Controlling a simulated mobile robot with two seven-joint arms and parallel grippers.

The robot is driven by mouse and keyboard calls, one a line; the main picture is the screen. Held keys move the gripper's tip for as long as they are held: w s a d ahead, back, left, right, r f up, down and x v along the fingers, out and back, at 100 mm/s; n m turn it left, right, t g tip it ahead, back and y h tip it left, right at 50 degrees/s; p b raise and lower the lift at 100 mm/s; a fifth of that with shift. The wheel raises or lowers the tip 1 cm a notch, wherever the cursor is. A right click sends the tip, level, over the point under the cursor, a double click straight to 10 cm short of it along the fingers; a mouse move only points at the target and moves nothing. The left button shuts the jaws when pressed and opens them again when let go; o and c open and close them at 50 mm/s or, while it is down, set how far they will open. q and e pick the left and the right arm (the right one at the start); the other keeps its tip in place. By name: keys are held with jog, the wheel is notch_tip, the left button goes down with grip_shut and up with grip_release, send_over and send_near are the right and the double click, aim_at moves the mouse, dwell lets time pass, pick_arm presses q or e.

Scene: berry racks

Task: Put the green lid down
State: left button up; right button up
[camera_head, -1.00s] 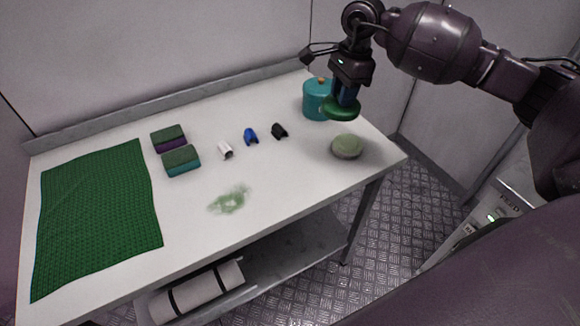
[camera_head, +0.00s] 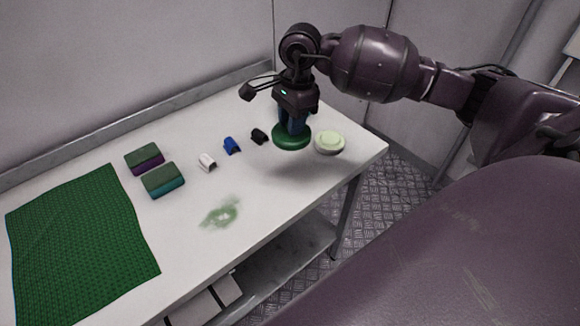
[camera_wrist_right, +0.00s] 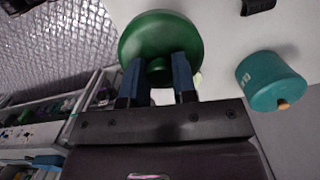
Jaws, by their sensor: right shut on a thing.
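The green lid (camera_head: 291,138) hangs from my right gripper (camera_head: 292,122), which is shut on it from above. The lid is roughly level and appears a little above the white table (camera_head: 270,200), with a soft shadow near it. In the right wrist view the round lid (camera_wrist_right: 160,35) shows with its knob between the two blue fingers of the gripper (camera_wrist_right: 158,72). A teal jar (camera_wrist_right: 270,82) with an orange-tan knob stands to the side there. In the head view the jar is hidden behind my gripper. My left gripper is out of view.
A pale green round dish (camera_head: 329,142) is right beside the lid. Black (camera_head: 259,136), blue (camera_head: 231,146) and white (camera_head: 207,162) small pieces lie to the left, then two sponges (camera_head: 163,180) and a green mat (camera_head: 80,245). A green smear (camera_head: 222,213) marks the otherwise clear front.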

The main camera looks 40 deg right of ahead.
aim_at(290, 176)
notch_tip(290, 176, down, 15)
jog(key=shift+r+b, duration=0.2)
jog(key=shift+b, duration=0.25)
jog(key=shift+f, duration=0.15)
jog(key=o, duration=0.9)
jog(key=r, duration=0.4)
jog(key=d+r, duration=0.1)
jog(key=r, duration=0.7)
jog(key=shift+d+r+p, duration=0.15)
jog(key=shift+d+p, duration=0.05)
jog(key=shift+p, duration=0.15)
